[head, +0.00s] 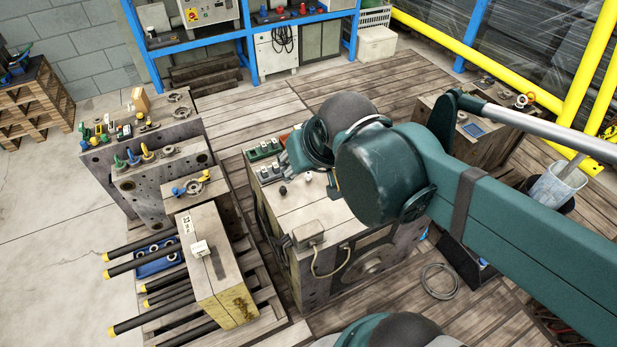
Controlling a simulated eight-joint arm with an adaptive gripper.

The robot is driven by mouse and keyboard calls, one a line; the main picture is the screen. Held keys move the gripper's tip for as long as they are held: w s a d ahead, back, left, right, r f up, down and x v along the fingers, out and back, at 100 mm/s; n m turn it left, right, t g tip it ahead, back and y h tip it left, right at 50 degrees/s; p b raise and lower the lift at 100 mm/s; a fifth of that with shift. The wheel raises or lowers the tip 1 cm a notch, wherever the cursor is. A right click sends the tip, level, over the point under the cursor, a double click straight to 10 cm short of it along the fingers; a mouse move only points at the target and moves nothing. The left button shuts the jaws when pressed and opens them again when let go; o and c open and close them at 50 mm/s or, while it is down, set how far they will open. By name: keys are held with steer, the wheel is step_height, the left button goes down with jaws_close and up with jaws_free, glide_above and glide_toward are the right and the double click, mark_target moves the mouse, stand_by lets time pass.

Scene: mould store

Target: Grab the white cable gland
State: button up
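A small white piece (308,177), which looks like the white cable gland, stands on the top of the middle mould block (290,212), just left of my arm. It is too small here to make out its shape well. A small dark piece (283,190) stands to its left on the same top. My arm's large green joints cover the right part of this block's top. I cannot make out my gripper's fingers; they are hidden behind my arm or out of the picture.
Green and grey trays (264,150) with small parts sit at the block's back edge. A grey box with a cable (308,234) is at its front. Black rods (140,243) with yellow ends stick out leftward.

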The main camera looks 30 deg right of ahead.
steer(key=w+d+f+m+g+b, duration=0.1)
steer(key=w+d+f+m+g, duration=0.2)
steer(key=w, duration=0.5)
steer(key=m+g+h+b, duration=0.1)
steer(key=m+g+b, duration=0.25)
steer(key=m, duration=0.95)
glide_above(309, 173)
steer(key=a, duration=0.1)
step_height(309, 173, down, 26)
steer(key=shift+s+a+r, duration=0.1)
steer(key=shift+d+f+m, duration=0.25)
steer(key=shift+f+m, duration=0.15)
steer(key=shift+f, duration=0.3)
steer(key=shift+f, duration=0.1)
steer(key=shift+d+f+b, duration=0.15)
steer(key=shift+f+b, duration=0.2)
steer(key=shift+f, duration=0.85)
